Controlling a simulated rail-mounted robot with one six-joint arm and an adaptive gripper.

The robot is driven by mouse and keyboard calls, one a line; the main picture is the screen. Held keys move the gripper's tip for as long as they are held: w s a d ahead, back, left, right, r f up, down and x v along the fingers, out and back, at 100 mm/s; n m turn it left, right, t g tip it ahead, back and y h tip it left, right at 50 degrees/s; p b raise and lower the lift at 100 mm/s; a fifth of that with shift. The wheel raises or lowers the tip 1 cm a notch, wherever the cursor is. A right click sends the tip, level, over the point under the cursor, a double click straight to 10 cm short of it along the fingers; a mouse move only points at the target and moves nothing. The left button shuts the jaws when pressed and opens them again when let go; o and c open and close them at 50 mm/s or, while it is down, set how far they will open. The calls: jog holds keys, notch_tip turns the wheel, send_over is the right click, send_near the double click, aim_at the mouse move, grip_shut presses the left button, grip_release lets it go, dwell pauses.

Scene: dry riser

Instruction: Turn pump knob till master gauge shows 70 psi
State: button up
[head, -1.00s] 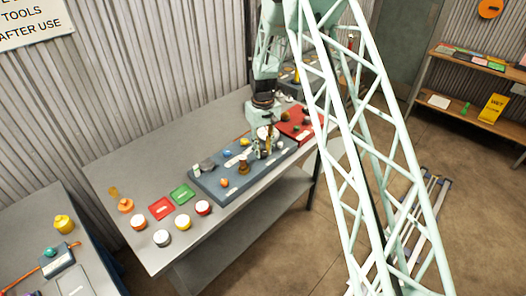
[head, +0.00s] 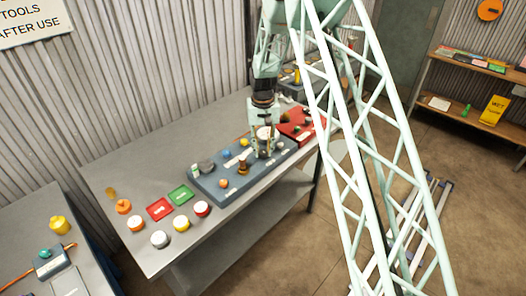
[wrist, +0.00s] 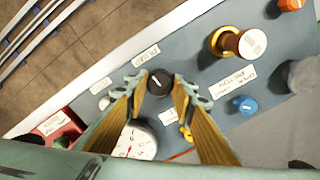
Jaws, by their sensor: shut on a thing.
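The pump knob is a small black round knob (wrist: 159,83) with a pale mark, on the blue-grey panel beside a label that seems to read PUMP (wrist: 145,55). My gripper (wrist: 159,90) has its two fingers on either side of the knob and is shut on it. In the head view my gripper (head: 264,152) reaches down to the panel (head: 208,190), and the knob is hidden there. A white dial gauge with a red needle (wrist: 137,142) sits close to the knob, partly covered by a finger; its reading is too small to tell.
A brass spool-shaped fitting (wrist: 228,42), a blue knob (wrist: 244,105) and a dark grey knob (wrist: 303,75) stand on the panel. A red panel (head: 297,122) adjoins at the far end. Loose coloured caps and red and green plates (head: 180,195) lie on the near bench.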

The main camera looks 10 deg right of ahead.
aim_at(263, 151)
jog(key=o, duration=0.8)
jog(key=shift+o, duration=0.2)
jog(key=shift+r, duration=0.1)
notch_tip(263, 151, up, 12)
dwell(0.4)
dwell(0.3)
